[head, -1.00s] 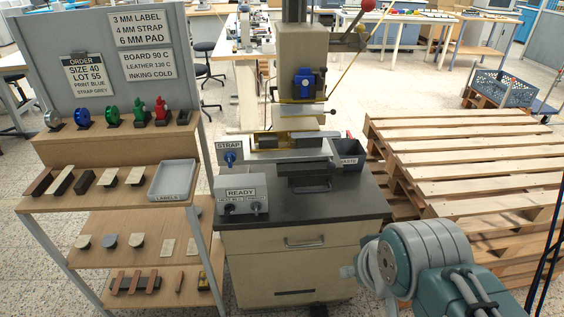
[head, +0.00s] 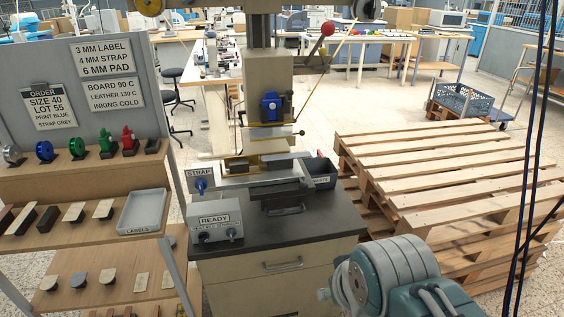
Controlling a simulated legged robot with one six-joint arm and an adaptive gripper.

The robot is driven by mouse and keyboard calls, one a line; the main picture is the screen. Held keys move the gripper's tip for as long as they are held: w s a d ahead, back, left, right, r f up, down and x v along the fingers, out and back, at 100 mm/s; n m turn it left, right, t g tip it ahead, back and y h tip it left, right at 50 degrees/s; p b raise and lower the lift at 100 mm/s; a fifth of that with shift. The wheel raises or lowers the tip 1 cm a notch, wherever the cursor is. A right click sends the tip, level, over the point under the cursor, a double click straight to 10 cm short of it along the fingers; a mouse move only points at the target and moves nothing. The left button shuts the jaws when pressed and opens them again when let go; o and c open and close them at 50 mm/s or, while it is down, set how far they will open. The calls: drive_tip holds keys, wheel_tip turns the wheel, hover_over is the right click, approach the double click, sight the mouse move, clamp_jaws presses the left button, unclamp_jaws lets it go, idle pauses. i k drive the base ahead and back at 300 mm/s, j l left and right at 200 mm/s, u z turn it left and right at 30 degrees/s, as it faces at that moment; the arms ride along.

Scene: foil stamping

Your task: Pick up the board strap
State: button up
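The strap and board pieces sit on the shelf rack at left in the head view. On its middle shelf (head: 120,232) lie several short strips, among them a dark one (head: 46,221) and pale-topped ones (head: 74,212) (head: 104,209). On the shelf below are round-ended pale and grey pieces (head: 78,280) and flat pale rectangles (head: 141,281) (head: 168,280). I cannot tell which piece is the board strap. My gripper is not in view; only part of my arm shows at the bottom right.
The stamping press (head: 272,110) stands on a dark-topped cabinet (head: 335,222), with a READY box (head: 214,234) and a WASTE bin (head: 322,170). A LABELS tray (head: 142,212) is on the rack. Stacked wooden pallets (head: 440,170) fill the right side. Dark cables hang at right.

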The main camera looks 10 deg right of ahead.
sight(306, 154)
drive_tip(key=i+l, duration=0.25)
drive_tip(key=i, duration=0.25)
drive_tip(key=i+l, duration=0.2)
drive_tip(key=i, duration=0.3)
